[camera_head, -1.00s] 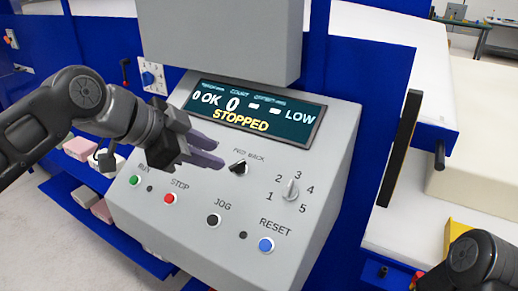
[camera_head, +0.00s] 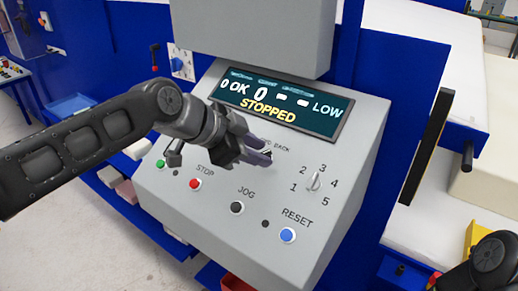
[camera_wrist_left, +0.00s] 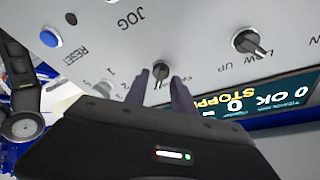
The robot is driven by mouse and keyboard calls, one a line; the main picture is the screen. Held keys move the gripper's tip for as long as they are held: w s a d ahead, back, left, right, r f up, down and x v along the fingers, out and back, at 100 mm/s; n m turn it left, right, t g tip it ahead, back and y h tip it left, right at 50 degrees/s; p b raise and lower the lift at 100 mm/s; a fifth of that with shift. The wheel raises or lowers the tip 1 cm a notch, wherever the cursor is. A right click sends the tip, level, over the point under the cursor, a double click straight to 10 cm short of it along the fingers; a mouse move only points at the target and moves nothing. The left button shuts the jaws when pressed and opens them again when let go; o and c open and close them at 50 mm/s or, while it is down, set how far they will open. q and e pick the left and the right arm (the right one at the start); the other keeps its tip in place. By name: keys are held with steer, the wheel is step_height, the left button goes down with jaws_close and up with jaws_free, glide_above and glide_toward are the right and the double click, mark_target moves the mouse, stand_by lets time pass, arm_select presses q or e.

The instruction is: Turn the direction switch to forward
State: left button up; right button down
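The direction switch, a small black knob (camera_wrist_left: 160,70), shows between my left fingertips in the left wrist view. In the head view my left gripper (camera_head: 264,150) covers most of it and part of its "BACK" label. The gripper's two grey fingers are apart, reaching toward the sloped grey panel (camera_head: 215,215). I cannot tell whether they touch the knob. The switch's set position is not clear. My right gripper is not in view; only a part of my right arm shows at the lower right.
The display (camera_head: 280,105) reads STOPPED. Nearby are a numbered dial (camera_head: 314,182), the JOG button (camera_head: 237,208), the red STOP button (camera_head: 195,184) and the blue RESET button (camera_head: 288,235). A second black knob (camera_wrist_left: 246,42) sits by the LOW/UP label.

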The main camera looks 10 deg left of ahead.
arm_select(q)
steer(key=shift+w+d+f, duration=0.15)
steer(key=shift+f, duration=0.05)
jaws_close()
stand_by(0.4)
